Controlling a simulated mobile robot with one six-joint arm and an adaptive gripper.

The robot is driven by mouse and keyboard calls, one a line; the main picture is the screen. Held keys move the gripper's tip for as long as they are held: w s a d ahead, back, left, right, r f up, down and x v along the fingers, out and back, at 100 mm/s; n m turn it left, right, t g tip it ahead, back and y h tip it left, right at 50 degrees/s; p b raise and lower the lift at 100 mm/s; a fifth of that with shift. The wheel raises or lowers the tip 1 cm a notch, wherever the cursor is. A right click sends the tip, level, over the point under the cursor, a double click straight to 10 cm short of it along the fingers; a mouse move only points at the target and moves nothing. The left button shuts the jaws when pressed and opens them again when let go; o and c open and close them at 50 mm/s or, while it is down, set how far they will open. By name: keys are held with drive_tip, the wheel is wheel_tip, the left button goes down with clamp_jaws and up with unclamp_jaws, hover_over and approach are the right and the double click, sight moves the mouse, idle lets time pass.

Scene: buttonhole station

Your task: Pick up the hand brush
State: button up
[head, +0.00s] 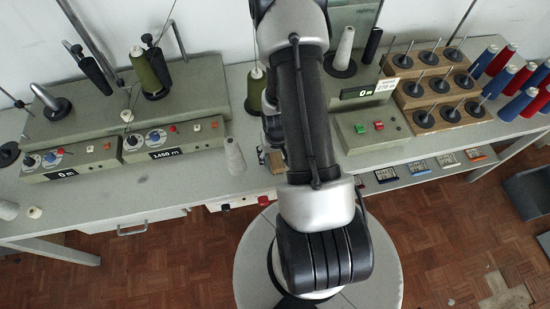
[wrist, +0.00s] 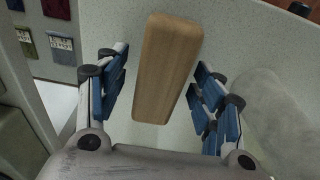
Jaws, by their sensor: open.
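The hand brush shows in the wrist view as a long, plain wooden block (wrist: 166,66) with rounded edges; no bristles show. It lies on the pale worktop, slightly tilted in the picture. My gripper (wrist: 162,76) is open, with one blue-padded finger on each side of the wood. Gaps show between the pads and the wood on both sides. In the head view a small part of the brown wood (head: 276,161) shows on the bench beside my arm. My arm hides the rest of it and most of the gripper.
A pale thread cone (wrist: 270,105) stands close to the right finger; it also shows in the head view (head: 234,158). Winder units (head: 75,165) stand left, a control box (head: 372,130) right. Wooden spool racks (head: 425,122) and blue and red cones (head: 510,105) stand further right.

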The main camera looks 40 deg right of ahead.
drive_tip(key=shift+c, duration=0.2)
drive_tip(key=c, duration=1.2)
drive_tip(key=shift+r, duration=0.15)
drive_tip(key=shift+c, duration=0.2)
wheel_tip(320, 180, up, 20)
drive_tip(key=p, duration=1.5)
drive_tip(key=shift+p, duration=0.35)
drive_tip(key=shift+w, duration=0.1)
drive_tip(key=w+a+n+b, duration=0.3)
drive_tip(key=w+a+b, duration=0.2)
drive_tip(key=a, duration=0.5)
drive_tip(key=w+a+n+b, duration=0.3)
drive_tip(key=w+a+b, duration=0.2)
drive_tip(key=a+b, duration=0.4)
drive_tip(key=shift+a+y+b, duration=0.4)
drive_tip(key=shift+a, duration=0.35)
